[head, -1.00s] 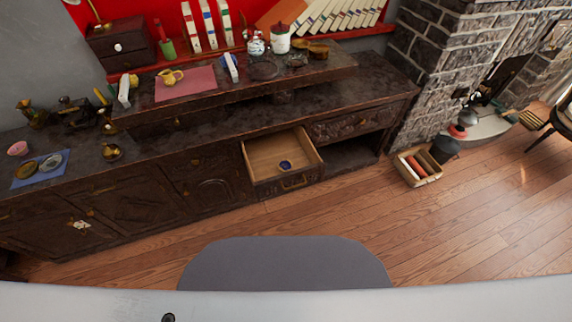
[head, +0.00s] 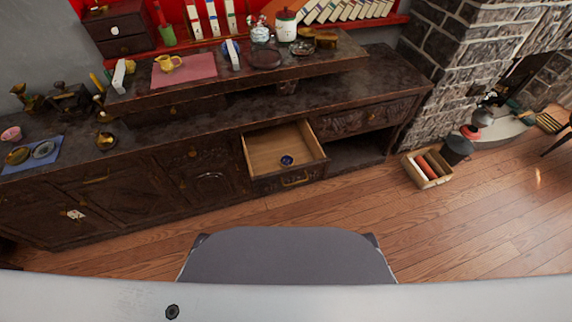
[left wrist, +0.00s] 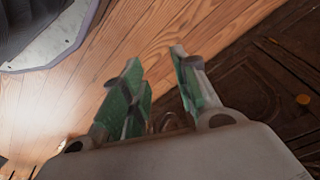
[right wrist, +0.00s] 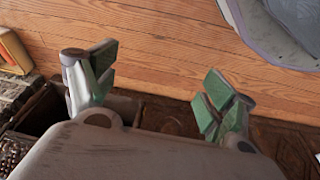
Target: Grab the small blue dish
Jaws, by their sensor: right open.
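The small blue dish (head: 287,160) lies inside the open drawer (head: 262,150) of the dark wooden cabinet, toward the drawer's front. Neither gripper shows in the head view. My left gripper (left wrist: 158,88) shows in its wrist view with its green-padded fingers apart and nothing between them, over the floor and cabinet front. My right gripper (right wrist: 158,88) shows in its wrist view with its fingers wide apart and empty. The dish shows in neither wrist view.
The cabinet top (head: 230,115) holds a pink mat (head: 190,72), a yellow teapot (head: 169,63), books and jars. A blue mat (head: 50,148) with dishes lies at left. A box with rolls (head: 428,167) and a dark bucket (head: 457,149) stand on the floor at right. The floor before the drawer is clear.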

